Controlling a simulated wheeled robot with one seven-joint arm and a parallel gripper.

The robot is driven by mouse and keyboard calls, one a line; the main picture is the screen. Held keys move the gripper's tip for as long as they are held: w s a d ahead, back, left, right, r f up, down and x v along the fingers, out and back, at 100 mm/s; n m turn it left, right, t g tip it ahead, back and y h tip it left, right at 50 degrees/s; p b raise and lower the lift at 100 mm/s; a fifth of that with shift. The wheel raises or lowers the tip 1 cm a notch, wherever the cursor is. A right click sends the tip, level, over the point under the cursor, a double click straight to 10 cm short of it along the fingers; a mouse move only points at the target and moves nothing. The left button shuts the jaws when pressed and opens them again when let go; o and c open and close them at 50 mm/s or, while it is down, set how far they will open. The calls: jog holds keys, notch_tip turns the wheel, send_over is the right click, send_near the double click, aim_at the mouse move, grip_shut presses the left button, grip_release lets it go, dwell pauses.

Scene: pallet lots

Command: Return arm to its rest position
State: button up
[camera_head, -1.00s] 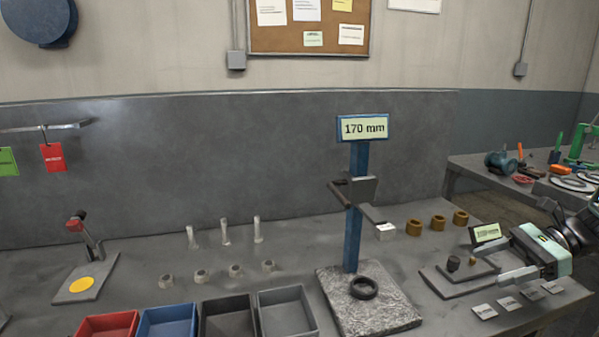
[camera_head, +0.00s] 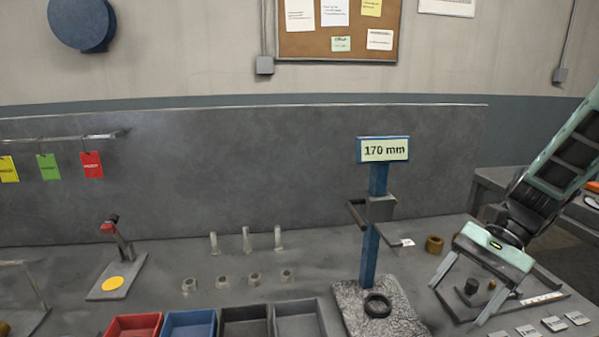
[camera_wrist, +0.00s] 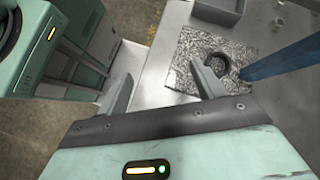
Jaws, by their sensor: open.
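My gripper (camera_head: 462,302) is at the right of the bench in the head view, pointing down, its two fingers spread wide with nothing between them. It appears over or in front of a dark plate (camera_head: 540,300) with small dark parts (camera_head: 471,286), partly hidden by the fingers. In the wrist view my gripper (camera_wrist: 160,95) also shows open and empty. The height stand (camera_head: 373,245), with a blue post and a "170 mm" sign, stands left of the gripper. A black ring (camera_head: 378,305) lies on its rough base (camera_head: 345,300). My arm rises to the upper right.
Red (camera_head: 133,328), blue (camera_head: 190,324), black and grey bins line the front. Several pale bolts (camera_head: 246,240) and nuts (camera_head: 254,280) stand behind them. A brass bushing (camera_head: 434,244) is behind the gripper. Small labelled tiles (camera_head: 554,324) lie at front right.

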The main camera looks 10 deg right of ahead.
jog(key=s+a+r+n+t+h+p, duration=0.1)
jog(key=s+a+r+n+h+p, duration=0.2)
jog(key=s+a+n, duration=0.4)
jog(key=s+a+r+n+t+h+p, duration=0.2)
jog(key=s+a+r+n+h, duration=0.3)
jog(key=a+n, duration=0.5)
jog(key=shift+s+a+r+n+p, duration=0.2)
jog(key=shift+s+n+p, duration=0.45)
jog(key=shift+s+n, duration=0.35)
